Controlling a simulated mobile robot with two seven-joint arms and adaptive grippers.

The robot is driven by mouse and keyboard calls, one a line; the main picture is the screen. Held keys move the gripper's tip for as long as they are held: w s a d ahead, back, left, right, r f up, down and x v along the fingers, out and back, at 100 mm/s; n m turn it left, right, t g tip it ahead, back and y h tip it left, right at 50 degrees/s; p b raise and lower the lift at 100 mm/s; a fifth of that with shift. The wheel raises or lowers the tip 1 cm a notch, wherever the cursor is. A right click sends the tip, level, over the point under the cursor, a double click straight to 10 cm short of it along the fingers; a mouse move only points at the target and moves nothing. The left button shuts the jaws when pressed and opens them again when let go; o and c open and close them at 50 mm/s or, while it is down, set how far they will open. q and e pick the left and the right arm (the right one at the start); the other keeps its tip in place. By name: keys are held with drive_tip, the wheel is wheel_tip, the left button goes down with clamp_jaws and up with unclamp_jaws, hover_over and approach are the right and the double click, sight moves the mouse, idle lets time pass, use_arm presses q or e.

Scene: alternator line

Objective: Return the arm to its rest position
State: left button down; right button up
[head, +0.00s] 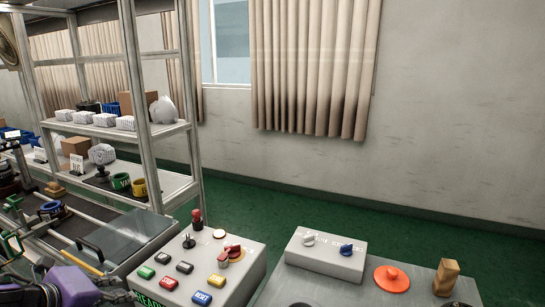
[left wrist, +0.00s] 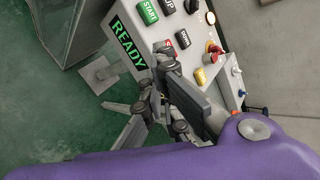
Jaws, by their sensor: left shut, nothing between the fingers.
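My left arm's purple link (head: 75,285) shows at the lower left corner of the head view, with dark gripper parts beside it. In the left wrist view my left gripper (left wrist: 160,98) is shut and empty. There it overlaps the grey control box (left wrist: 128,60), which bears a lit green READY sign and several buttons. I cannot tell how far the fingers are from the box. In the head view the same box (head: 255,275) stands right of the purple link. My right gripper is not in view.
A shelf rack (head: 155,140) with white packages and cups stands at the left. A grey switch box (head: 325,262), an orange disc (head: 391,279) and a wooden block (head: 446,277) are on the bench at the lower right. Green floor (head: 270,210) is clear beyond.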

use_arm(q)
drive_tip(key=s+d+f+n+p, duration=0.1)
drive_tip(key=s+d+f+n, duration=0.1)
drive_tip(key=s+f+n, duration=0.3)
drive_tip(key=s+d+f+n+p, duration=0.15)
drive_tip(key=f+n, duration=0.25)
drive_tip(key=f, duration=0.4)
drive_tip(key=s+d+f+n, duration=0.2)
drive_tip(key=s+f+n, duration=0.2)
drive_tip(key=f+n, duration=0.15)
drive_tip(key=s+d+f+n, duration=0.3)
drive_tip(key=s+f, duration=0.1)
drive_tip(key=s, duration=0.3)
drive_tip(key=s+d+f+n+y+p, duration=0.1)
drive_tip(key=s+d+f+n, duration=0.1)
drive_tip(key=s+f+n, duration=0.2)
drive_tip(key=s+d+f+n+g+p, duration=0.1)
drive_tip(key=s+d+f+n, duration=0.2)
drive_tip(key=s, duration=0.6)
drive_tip(key=shift+s+d+f+y, duration=0.35)
drive_tip(key=shift+s+f+y, duration=0.05)
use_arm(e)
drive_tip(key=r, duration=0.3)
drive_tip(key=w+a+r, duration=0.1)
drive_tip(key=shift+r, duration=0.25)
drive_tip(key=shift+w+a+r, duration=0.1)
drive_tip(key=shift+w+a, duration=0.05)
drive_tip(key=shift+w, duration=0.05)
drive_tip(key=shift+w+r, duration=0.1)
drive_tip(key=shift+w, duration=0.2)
